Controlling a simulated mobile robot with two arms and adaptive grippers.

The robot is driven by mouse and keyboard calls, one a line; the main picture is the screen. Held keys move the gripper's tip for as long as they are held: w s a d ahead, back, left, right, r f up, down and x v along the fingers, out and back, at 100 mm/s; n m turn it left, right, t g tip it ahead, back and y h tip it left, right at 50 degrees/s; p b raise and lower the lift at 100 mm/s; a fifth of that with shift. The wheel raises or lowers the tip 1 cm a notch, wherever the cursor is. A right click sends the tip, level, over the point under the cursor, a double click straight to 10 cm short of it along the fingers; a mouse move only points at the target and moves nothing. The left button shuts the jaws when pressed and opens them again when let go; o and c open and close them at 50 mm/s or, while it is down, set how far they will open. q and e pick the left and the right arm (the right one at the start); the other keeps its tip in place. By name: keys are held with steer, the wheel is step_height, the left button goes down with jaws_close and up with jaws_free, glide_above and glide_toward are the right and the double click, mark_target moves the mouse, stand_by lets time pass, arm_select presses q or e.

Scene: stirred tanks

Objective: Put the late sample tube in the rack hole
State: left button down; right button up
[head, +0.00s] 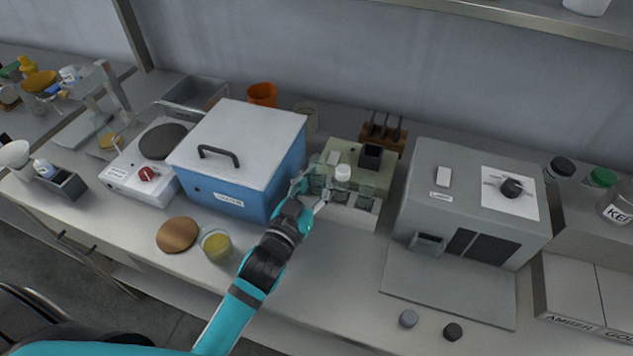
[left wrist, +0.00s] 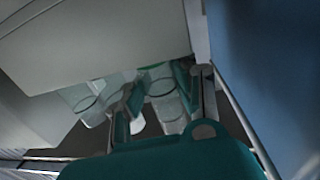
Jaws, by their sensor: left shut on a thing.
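A pale rack (head: 352,216) stands on the bench right of the blue box, with several clear tubes in or at it. One tube has a white cap (head: 342,172). My left gripper (head: 318,189) is at the rack's left end, shut on a clear tube. In the left wrist view the held tube (left wrist: 165,98) shows between the fingers, with another clear tube (left wrist: 84,100) to its left. I cannot read which is the late sample, nor tell whether the held tube's lower end is in a hole. My right gripper is not in view.
The blue box (head: 240,150) with a white lid stands close left of my gripper. A grey machine (head: 470,200) stands right of the rack. A beaker of yellow liquid (head: 216,246) and a round wooden disc (head: 177,235) are in front of the blue box. Bench front is mostly clear.

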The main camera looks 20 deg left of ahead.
arm_select(q)
steer(key=shift+f, duration=0.35)
steer(key=c, duration=1.1)
jaws_free()
steer(key=shift+s+f, duration=0.1)
steer(key=shift+f, duration=0.05)
steer(key=shift+f, duration=0.1)
steer(key=shift+r, duration=0.45)
steer(key=s, duration=0.3)
steer(key=s+a+b, duration=0.1)
steer(key=s, duration=0.6)
steer(key=shift+s+a+r+b, duration=0.1)
steer(key=shift+s+a+b, duration=0.2)
steer(key=shift+b, duration=0.1)
steer(key=shift+s+r, duration=0.15)
steer(key=shift+s, duration=0.45)
